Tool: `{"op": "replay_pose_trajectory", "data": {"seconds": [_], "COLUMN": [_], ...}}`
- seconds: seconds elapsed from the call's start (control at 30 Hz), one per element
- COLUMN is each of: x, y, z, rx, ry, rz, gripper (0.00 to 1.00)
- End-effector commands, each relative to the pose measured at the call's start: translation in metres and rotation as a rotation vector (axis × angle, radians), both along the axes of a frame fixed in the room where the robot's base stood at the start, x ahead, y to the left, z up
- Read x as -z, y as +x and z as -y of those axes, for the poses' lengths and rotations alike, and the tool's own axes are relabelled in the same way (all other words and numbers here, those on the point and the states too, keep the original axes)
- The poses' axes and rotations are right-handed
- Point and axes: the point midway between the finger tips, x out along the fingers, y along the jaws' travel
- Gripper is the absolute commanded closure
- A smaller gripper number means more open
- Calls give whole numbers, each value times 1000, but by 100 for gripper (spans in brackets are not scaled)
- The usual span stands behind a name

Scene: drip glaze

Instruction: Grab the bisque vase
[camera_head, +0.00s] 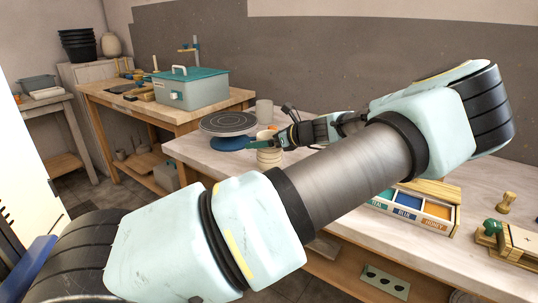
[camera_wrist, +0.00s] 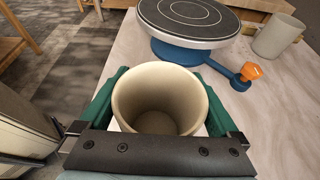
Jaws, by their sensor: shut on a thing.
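The bisque vase (camera_wrist: 158,98), a cream, open-topped round vessel, stands upright between the green fingers of my gripper (camera_wrist: 160,110). The wrist view looks down into its hollow inside, which appears empty. My gripper is shut on it, with one finger on each side. In the head view the vase (camera_head: 269,157) shows near the table's far-left part, partly covered by my gripper (camera_head: 265,143). I cannot tell whether its base touches the table.
A banding wheel (camera_wrist: 190,17) with a blue base and orange knob stands just beyond the vase. A grey cup (camera_wrist: 277,37) stands to its right. A glaze tray (camera_head: 412,208) and a wooden tool (camera_head: 515,245) lie at right. A teal-lidded box (camera_head: 190,92) sits on another bench.

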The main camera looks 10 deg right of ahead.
Motion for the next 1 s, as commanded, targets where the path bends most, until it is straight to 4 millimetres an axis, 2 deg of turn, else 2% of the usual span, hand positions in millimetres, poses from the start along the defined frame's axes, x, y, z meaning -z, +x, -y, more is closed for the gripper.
{"op": "replay_pose_trajectory", "data": {"seconds": [0.07,0.4,0.63,0.73,0.87,1.0], "x": [0,0,-1,-8,-27,-55], "y": [0,0,0,0,0,0], "z": [0,0,0,0,0,0], "rx": [0,0,0,0,-1,0], "ry": [0,0,-1,-2,-5,-6], "rz": [0,0,1,2,2,1], "gripper": [46,84,85,85,85,85]}}
